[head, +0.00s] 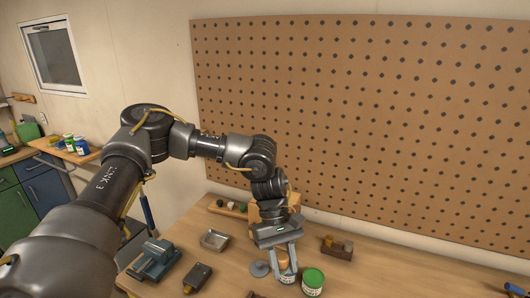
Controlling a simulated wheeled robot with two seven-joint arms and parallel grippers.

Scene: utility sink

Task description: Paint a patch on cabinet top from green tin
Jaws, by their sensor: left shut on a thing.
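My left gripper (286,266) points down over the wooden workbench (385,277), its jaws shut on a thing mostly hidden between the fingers. I cannot make out what it is. A white tin (288,279) shows right under the fingertips; I cannot tell if they touch it. A white tin with a green top (312,280) stands just right of it. A flat grey disc (260,269) lies to the left. At the far left are a green and blue cabinet (42,190) and its wooden top (16,156). No brush is clearly visible. My right gripper is not in view.
A blue-grey vise (153,260), a dark box (198,277) and a metal tray (214,240) are on the bench's left. A wooden block plane (338,247) is behind the tins. Several small tins (74,145) stand on a wooden surface at far left. A pegboard (390,120) backs the bench.

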